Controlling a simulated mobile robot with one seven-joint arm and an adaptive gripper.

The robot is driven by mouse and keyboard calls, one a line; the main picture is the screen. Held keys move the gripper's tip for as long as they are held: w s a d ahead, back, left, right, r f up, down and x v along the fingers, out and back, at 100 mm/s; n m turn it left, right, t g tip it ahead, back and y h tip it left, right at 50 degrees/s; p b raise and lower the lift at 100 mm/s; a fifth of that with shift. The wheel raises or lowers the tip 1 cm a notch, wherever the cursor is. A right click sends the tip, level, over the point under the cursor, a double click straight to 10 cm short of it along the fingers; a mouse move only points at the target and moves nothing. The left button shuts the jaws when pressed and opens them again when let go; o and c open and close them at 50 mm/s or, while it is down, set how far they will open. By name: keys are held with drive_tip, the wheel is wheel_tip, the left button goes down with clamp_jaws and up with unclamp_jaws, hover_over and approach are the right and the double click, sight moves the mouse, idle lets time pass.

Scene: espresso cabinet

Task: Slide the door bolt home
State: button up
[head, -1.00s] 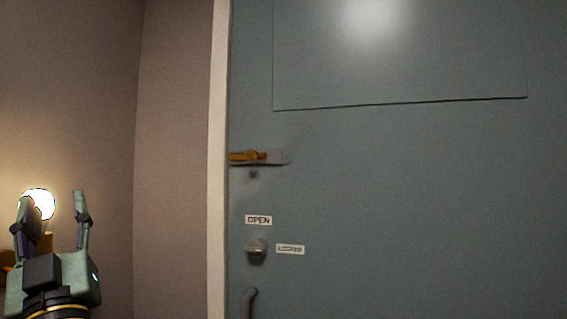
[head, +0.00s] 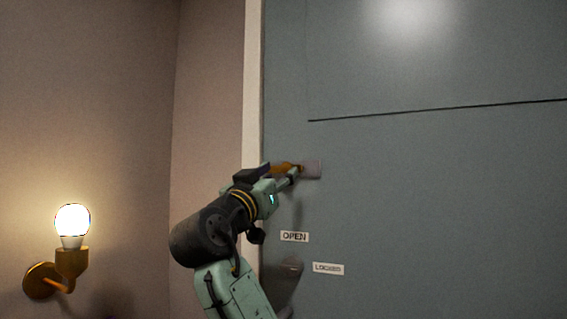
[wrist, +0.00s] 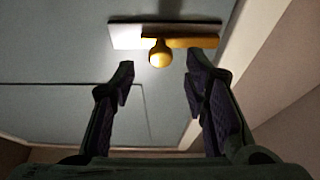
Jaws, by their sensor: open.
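The brass door bolt (head: 287,167) sits on a pale plate (head: 313,170) near the left edge of the grey-green door, partly hidden by my gripper (head: 279,176). In the wrist view the bolt's bar (wrist: 195,42) lies along the plate (wrist: 127,37), on the side toward the door frame, with its end short of the frame. Its round knob (wrist: 159,54) sticks out toward me. My gripper (wrist: 160,76) is open and empty, its fingers to either side of the knob's line, with the knob just beyond the tips. I see no contact.
The pale door frame (head: 252,90) runs up beside the bolt. Below are an OPEN label (head: 294,237), a LOCKED label (head: 328,268) and a turn knob (head: 290,267) partly behind my arm. A lit wall lamp (head: 72,226) stands out at the left.

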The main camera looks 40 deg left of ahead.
sight(285, 168)
drive_tip(key=shift+p+x, duration=0.4)
drive_tip(key=shift+x, duration=1.2)
clamp_jaws()
